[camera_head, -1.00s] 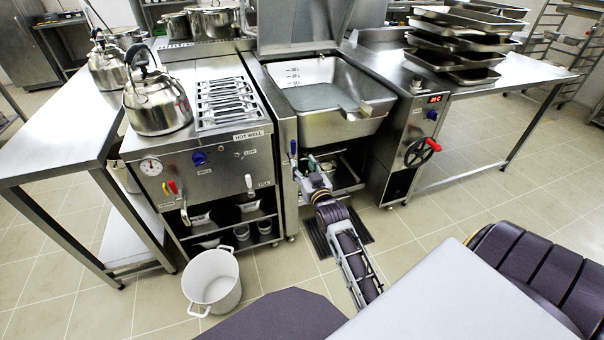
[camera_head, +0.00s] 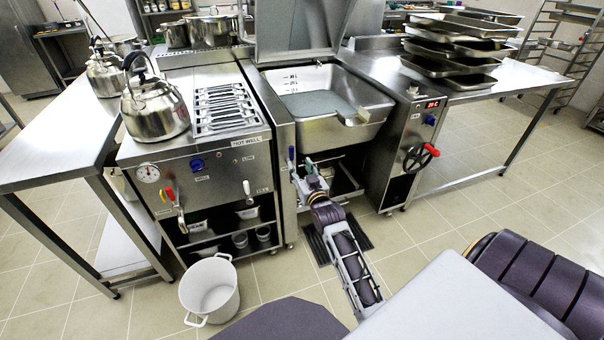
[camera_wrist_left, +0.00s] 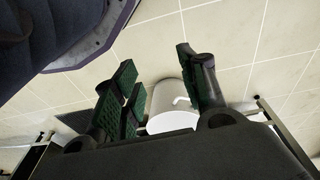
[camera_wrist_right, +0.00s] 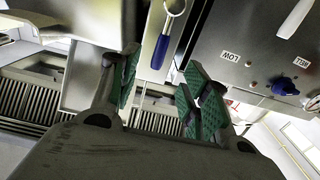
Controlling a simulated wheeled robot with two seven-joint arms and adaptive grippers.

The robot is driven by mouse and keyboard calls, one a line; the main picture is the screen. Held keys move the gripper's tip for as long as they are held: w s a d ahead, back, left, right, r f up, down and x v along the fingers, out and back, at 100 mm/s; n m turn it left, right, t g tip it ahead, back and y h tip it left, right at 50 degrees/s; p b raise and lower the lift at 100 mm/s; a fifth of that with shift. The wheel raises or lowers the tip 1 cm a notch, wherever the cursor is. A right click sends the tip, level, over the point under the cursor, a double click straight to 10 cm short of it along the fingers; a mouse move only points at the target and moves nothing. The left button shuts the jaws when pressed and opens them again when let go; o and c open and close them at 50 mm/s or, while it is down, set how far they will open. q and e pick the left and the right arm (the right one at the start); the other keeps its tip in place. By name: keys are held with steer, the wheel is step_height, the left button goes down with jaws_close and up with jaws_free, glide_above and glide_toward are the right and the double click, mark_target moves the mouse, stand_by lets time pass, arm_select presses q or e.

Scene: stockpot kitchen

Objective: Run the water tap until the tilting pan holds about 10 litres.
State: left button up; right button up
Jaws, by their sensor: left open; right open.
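The steel tilting pan (camera_head: 372,118) stands open in the head view, with litre marks (camera_head: 291,82) on its inner back wall. A flat grey-blue surface (camera_head: 318,103) covers its bottom; I cannot tell its depth. A blue-handled lever (camera_head: 291,154) is at the pan's front left. My right gripper (camera_head: 306,168) is just in front of it. In the right wrist view the blue handle (camera_wrist_right: 160,51) lies beyond and between the open fingers (camera_wrist_right: 160,95), apparently untouched. My left gripper (camera_wrist_left: 160,95) is open and empty in its wrist view, outside the head view.
A white pot (camera_head: 210,289) stands on the floor, also in the left wrist view (camera_wrist_left: 170,98). The hot well unit (camera_head: 200,168) with kettle (camera_head: 153,110) is left of the pan. A red-handled wheel (camera_head: 418,157) is on the right cabinet. Trays (camera_head: 455,65) are stacked behind.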

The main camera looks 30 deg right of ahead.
mark_target(292, 154)
steer(key=b+x, duration=0.2)
steer(key=x, duration=0.2)
steer(key=shift+w+d, duration=0.1)
steer(key=shift+w, duration=0.5)
steer(key=shift+w+d, duration=0.2)
steer(key=shift+w, duration=0.35)
steer(key=shift+x, duration=0.85)
steer(key=shift+w, duration=0.25)
steer(key=shift+d, duration=0.1)
steer(key=c, duration=0.6)
arm_select(q)
steer(key=r, duration=0.2)
steer(key=d+r, duration=0.1)
steer(key=shift+r, duration=0.4)
arm_select(e)
jaws_close()
arm_select(q)
steer(key=shift+w+r+t, duration=0.1)
steer(key=shift+w+t, duration=0.15)
steer(key=shift+t, duration=0.05)
